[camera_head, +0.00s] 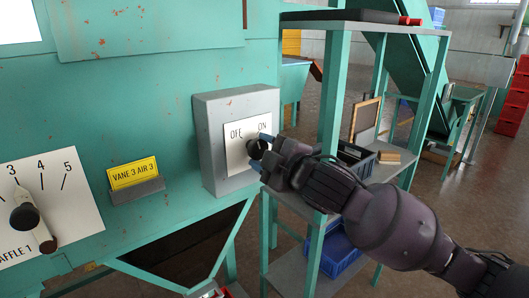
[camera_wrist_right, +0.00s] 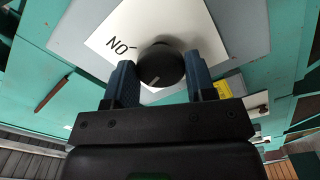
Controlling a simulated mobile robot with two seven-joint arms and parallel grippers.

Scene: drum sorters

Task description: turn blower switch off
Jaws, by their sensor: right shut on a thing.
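The blower switch is a black round knob (camera_wrist_right: 160,66) on a white plate (camera_head: 236,148) marked OFF on the left and ON on the right. The plate is on a grey box (camera_head: 208,120) on the green machine wall. My right gripper (camera_head: 260,154) is at the knob and mostly hides it in the head view. In the right wrist view, its two blue fingers stand on either side of the knob, shut on it. A short pale mark shows on the knob's face, but which label it points at is unclear. My left gripper is not in view.
A yellow VANE 3 AIR 3 sign (camera_head: 133,173) and a numbered baffle dial with a lever (camera_head: 25,216) are on the machine to the left. A green-framed shelf (camera_head: 335,95) with bins stands close on the right, beside my right arm. Red crates (camera_head: 515,100) stand farther back.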

